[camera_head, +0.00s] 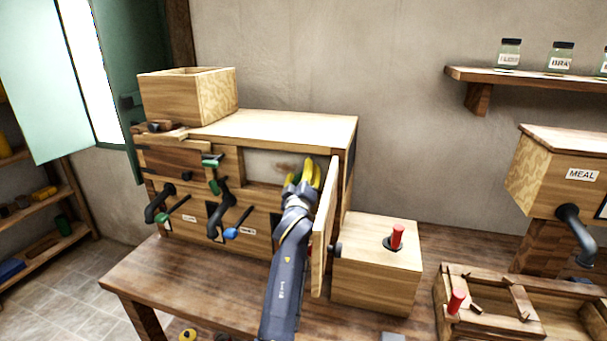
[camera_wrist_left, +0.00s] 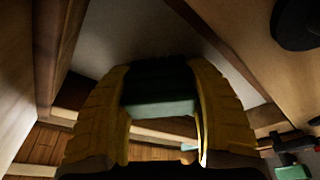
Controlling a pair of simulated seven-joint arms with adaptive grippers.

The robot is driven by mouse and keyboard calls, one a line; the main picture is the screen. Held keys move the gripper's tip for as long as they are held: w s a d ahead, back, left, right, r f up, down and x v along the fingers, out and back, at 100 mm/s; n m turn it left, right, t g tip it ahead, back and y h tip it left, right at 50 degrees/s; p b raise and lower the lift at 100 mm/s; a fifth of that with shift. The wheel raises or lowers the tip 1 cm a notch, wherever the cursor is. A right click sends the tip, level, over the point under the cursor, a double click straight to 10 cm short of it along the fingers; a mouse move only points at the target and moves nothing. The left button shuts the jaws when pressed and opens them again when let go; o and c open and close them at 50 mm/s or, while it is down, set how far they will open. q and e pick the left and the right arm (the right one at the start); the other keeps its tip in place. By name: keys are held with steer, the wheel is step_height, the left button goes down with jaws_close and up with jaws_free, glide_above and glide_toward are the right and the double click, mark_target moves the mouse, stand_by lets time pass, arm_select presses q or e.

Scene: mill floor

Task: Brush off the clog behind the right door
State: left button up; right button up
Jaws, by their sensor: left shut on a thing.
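The right door (camera_head: 325,235) of the wooden mill cabinet (camera_head: 290,128) stands swung open towards me, seen nearly edge-on. Behind it is a pale recess (camera_head: 262,158). A small brownish patch (camera_head: 283,167) shows in it, but I cannot tell whether it is the clog. My left gripper (camera_head: 306,172) is at this opening, just left of the door. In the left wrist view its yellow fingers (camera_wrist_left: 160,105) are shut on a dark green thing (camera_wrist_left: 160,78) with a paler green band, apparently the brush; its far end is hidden. My right gripper is not in view.
Black cranks with green and blue handles (camera_head: 231,233) jut from the cabinet front, left of my arm. A wooden box with a red knob (camera_head: 397,236) stands right of the door. A divided wooden tray (camera_head: 530,310) lies further right. An open-topped hopper (camera_head: 190,97) sits on the cabinet.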

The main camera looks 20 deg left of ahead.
mark_target(272, 162)
arm_select(q)
steer(key=shift+s+a, duration=0.1)
steer(key=shift+a, duration=1.4)
steer(key=shift+a, duration=0.1)
steer(key=shift+a, duration=3.35)
steer(key=shift+w+a+r, duration=0.1)
steer(key=shift+w+a, duration=0.1)
steer(key=shift+a, duration=1.5)
steer(key=shift+r, duration=0.55)
steer(key=shift+d, duration=7)
steer(key=shift+a, duration=0.15)
steer(key=shift+s+a, duration=0.1)
steer(key=shift+a, duration=5.15)
